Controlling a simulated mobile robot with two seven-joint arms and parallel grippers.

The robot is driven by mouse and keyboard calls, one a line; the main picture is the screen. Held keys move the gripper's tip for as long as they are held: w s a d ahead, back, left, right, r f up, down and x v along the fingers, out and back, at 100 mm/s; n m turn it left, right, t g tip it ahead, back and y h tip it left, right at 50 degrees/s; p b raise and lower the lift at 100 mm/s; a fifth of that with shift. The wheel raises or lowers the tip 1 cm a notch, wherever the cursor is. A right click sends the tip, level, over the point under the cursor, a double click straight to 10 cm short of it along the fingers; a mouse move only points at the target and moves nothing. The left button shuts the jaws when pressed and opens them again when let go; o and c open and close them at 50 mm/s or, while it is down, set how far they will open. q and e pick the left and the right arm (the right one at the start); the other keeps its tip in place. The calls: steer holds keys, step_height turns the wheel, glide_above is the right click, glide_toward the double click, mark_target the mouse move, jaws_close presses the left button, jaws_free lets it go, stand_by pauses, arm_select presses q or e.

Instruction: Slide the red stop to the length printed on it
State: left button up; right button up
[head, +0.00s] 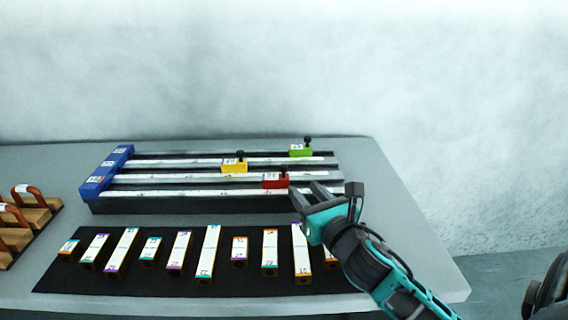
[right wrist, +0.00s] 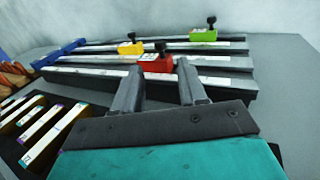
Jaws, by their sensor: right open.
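My left gripper is not in view.
Blue end blocks (head: 97,187) close the rack's left end. Several white-topped bars stand on a black mat (head: 210,284) in front. Wooden blocks with handles (head: 36,212) stand at left.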

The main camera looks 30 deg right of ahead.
mark_target(285, 168)
steer(key=w, duration=0.4)
steer(key=w+d, duration=0.1)
steer(key=w, duration=0.2)
steer(key=w+b, duration=0.1)
steer(key=w, duration=0.3)
steer(key=shift+w+d, duration=0.3)
steer(key=shift+d, duration=0.1)
jaws_close()
